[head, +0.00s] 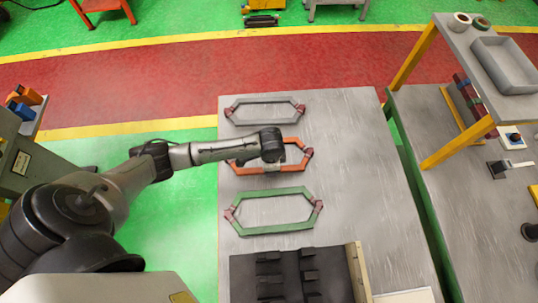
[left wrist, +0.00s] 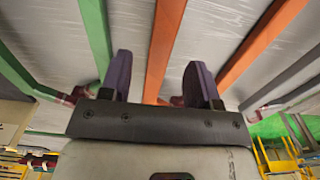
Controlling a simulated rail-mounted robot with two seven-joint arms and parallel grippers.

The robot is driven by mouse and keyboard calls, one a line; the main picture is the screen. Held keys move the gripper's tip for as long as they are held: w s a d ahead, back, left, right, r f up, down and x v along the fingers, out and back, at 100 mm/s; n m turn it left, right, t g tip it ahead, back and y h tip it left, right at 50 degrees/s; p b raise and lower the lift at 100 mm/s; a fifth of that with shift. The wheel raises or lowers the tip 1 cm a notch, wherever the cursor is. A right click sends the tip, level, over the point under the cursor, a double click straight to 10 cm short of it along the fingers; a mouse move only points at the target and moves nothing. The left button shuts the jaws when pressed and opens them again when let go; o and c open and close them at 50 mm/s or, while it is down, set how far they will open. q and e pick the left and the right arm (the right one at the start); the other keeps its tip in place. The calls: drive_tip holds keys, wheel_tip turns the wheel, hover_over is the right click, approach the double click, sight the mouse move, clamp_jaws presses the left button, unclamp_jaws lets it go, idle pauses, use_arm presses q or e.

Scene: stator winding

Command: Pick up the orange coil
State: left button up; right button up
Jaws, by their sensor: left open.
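The orange coil (head: 290,167) lies flat on the grey table, between a grey coil (head: 265,100) and a green coil (head: 275,192). It is an elongated six-sided loop with dark red ends. My left gripper (head: 272,158) is over its middle and hides part of it. In the left wrist view my left gripper (left wrist: 161,78) is open. One long orange bar of the coil (left wrist: 167,40) shows between its two purple fingers; the other orange bar passes to the right of the right finger. Contact cannot be told. My right gripper is not in view.
A dark slotted block (head: 287,275) stands at the table's near end, beside a pale upright plate (head: 357,272). The table (head: 360,180) is clear to the right of the coils. A second table with a yellow-legged shelf (head: 480,60) stands further right.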

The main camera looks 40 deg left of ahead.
use_arm(q)
drive_tip(key=shift+f, duration=2.65)
clamp_jaws()
